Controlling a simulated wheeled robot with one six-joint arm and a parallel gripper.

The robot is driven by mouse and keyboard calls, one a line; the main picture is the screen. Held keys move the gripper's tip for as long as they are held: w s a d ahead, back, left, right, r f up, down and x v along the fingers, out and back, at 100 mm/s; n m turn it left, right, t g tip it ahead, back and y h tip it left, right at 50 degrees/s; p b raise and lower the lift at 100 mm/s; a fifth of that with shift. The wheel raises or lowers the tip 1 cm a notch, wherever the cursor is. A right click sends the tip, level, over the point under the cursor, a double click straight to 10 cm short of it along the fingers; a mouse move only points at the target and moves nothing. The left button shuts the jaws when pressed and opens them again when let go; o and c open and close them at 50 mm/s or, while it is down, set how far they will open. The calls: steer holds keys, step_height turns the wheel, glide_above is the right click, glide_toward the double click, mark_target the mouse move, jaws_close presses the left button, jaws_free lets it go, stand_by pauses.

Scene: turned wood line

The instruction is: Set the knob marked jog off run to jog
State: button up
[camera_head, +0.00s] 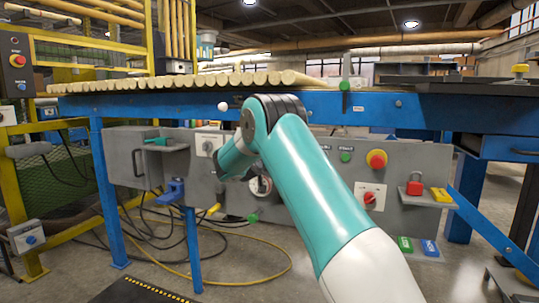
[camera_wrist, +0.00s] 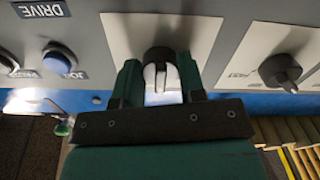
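In the wrist view a dark round knob (camera_wrist: 158,54) with a pale pointer sits on a light plate (camera_wrist: 118,35) on the grey panel. My gripper (camera_wrist: 160,88) has its two green fingers close on either side of this knob; whether they press on it is unclear. The plate's lettering is hidden or unreadable, so I cannot read jog, off or run on it. In the head view my arm hides my fingertips and the knob in front of them.
A second black knob (camera_wrist: 280,70) on its own plate is at the right, and a blue jog button (camera_wrist: 58,60) at the left. In the head view a red knob (camera_head: 369,197), an emergency stop (camera_head: 376,159) and a red padlock (camera_head: 414,188) are on the panel's right. Cables lie below.

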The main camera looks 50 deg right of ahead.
steer(key=shift+r+n+p, duration=0.1)
steer(key=shift+n+p, duration=0.2)
steer(key=shift+p, duration=0.1)
steer(key=n+p, duration=0.3)
steer(key=shift+s+r+n+p, duration=0.1)
steer(key=shift+r+n+p, duration=0.1)
steer(key=shift+n+p, duration=0.1)
steer(key=n+p, duration=0.4)
steer(key=shift+d+f+n, duration=0.1)
steer(key=shift+n, duration=0.2)
steer(key=shift+f, duration=0.1)
steer(key=o, duration=0.9)
